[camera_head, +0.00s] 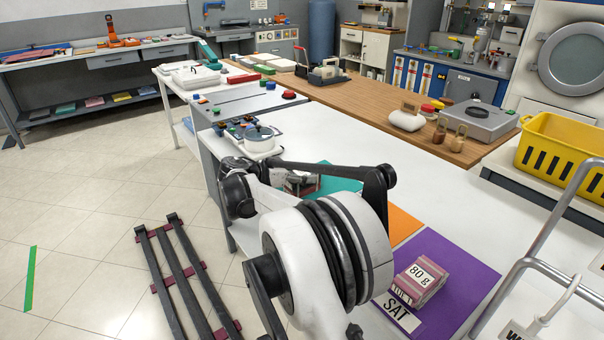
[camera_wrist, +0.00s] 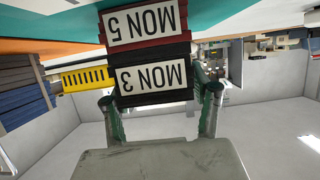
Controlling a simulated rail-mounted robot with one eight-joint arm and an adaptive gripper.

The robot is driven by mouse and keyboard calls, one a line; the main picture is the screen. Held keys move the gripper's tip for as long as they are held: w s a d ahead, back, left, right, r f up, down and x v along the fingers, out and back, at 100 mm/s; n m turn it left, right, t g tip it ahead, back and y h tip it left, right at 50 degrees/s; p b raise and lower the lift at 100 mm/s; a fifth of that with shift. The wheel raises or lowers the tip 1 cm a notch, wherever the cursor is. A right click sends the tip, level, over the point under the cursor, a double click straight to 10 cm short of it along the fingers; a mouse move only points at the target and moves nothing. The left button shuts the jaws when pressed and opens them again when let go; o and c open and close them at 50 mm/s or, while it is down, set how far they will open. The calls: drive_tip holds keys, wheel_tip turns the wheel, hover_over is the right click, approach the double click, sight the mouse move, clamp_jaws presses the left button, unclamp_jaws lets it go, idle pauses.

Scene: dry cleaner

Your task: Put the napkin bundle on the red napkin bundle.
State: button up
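In the wrist view, which looks upside down, a dark napkin bundle labelled MON 3 (camera_wrist: 155,99) and a red-edged bundle labelled MON 5 (camera_wrist: 150,44) are stacked face against face. By the table's position in that view, MON 5 is the lower one and MON 3 lies on it. The two fingers of my gripper (camera_wrist: 158,95) stand on either side of the MON 3 bundle; whether they press on it is unclear. In the head view, only part of the stack (camera_head: 300,184) shows behind my arm, by a teal mat (camera_head: 338,183).
An orange mat (camera_head: 403,223) lies between. A yellow basket (camera_head: 561,150) stands at the right. The white table (camera_head: 430,180) behind the mats is clear.

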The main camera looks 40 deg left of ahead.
drive_tip(key=shift+o, duration=0.8)
drive_tip(key=shift+r, duration=0.1)
drive_tip(key=shift+r, duration=0.15)
drive_tip(key=p+v, duration=0.1)
drive_tip(key=v, duration=1.1)
